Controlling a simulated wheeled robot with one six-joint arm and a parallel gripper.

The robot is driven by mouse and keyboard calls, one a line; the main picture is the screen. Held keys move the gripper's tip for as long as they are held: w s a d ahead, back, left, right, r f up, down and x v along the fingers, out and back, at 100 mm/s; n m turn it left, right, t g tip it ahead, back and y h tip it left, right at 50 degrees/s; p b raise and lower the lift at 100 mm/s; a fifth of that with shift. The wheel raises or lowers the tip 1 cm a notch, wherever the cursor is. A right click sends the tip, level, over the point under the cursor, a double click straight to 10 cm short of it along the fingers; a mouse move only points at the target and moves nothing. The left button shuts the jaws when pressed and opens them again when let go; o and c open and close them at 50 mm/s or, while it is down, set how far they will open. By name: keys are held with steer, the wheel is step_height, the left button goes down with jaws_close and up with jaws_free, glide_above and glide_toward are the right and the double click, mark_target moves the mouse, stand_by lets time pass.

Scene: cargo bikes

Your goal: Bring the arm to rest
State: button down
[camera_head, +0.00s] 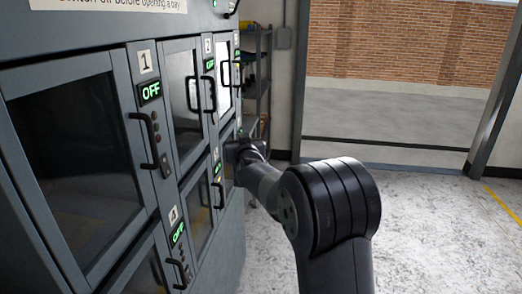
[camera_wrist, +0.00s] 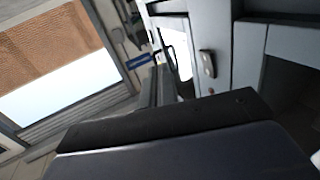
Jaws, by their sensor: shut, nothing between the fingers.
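My arm (camera_head: 330,205) reaches from the lower right of the head view toward the front of a grey cabinet (camera_head: 118,60). Its dark far end is close to the cabinet's right-hand doors; I cannot tell whether it touches them. The fingers cannot be made out in the head view. In the wrist view my gripper (camera_wrist: 160,72) shows beyond its dark housing, with its two grey fingers together and nothing between them. The view is tilted, with cabinet fronts at the right.
A wide doorway with a brick wall (camera_head: 400,40) outside is at the back right. The pale floor (camera_head: 430,225) at right is clear.

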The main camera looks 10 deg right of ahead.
steer(key=shift+s+d+r+b, duration=0.1)
steer(key=shift+s+d+b, duration=0.2)
steer(key=shift+d, duration=0.6)
steer(key=shift+s+d+f+b, duration=0.1)
steer(key=shift+s+d, duration=0.35)
steer(key=shift+d, duration=0.5)
steer(key=shift+s+d+r+b, duration=0.15)
steer(key=shift+s+d, duration=0.2)
steer(key=shift+d, duration=0.55)
steer(key=w+a+p, duration=0.1)
steer(key=a, duration=0.3)
steer(key=w+a+p, duration=0.2)
steer(key=a, duration=0.2)
steer(key=w+a+p, duration=0.2)
steer(key=a, duration=0.3)
steer(key=shift+a, duration=0.1)
